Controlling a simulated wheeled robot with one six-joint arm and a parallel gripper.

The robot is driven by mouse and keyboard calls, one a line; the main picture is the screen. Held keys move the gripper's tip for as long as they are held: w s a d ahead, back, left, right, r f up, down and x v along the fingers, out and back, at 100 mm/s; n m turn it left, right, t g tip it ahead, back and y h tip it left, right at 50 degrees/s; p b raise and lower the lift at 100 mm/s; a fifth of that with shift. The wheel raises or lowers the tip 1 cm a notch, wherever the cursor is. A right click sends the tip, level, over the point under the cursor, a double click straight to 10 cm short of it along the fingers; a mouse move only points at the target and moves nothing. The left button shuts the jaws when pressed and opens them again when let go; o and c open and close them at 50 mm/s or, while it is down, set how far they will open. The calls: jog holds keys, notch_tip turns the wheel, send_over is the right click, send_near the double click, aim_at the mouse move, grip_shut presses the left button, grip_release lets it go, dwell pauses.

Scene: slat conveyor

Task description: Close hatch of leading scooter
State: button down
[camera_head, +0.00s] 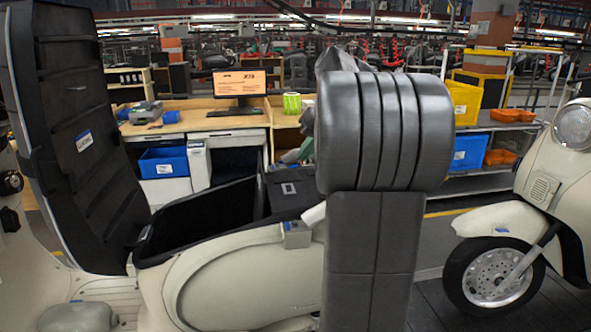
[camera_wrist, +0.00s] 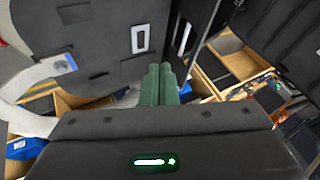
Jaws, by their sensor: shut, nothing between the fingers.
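A cream scooter (camera_head: 240,285) stands at the left of the head view. Its hatch (camera_head: 75,130) is raised almost upright, with its dark ribbed underside and a small white-blue label facing right. The dark storage opening (camera_head: 205,215) below it is uncovered. In the wrist view, my gripper (camera_wrist: 160,70) shows as two green fingers side by side, shut and empty. They are in front of a dark panel (camera_wrist: 100,35) with a white label; whether they touch it cannot be told. In the head view my grey arm hides most of the gripper.
Another cream scooter (camera_head: 555,200) stands at the right, its front wheel towards my arm. Behind are a wooden desk (camera_head: 195,118) with a monitor (camera_head: 238,84), blue bins (camera_head: 163,162) and a shelf with a yellow crate (camera_head: 465,100). Dark slatted floor shows between the scooters.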

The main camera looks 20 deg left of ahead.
jog(key=p+x, duration=0.1)
jog(key=x, duration=0.9)
jog(key=shift+a, duration=0.1)
jog(key=shift+s+a+p, duration=0.25)
jog(key=shift+a+p, duration=0.1)
jog(key=shift+a, duration=0.2)
jog(key=shift+s+a+p, duration=0.25)
jog(key=shift+a+p, duration=0.1)
jog(key=shift+a, duration=0.25)
jog(key=shift+s+a+f, duration=0.1)
jog(key=shift+s+a, duration=0.15)
jog(key=shift+a, duration=0.3)
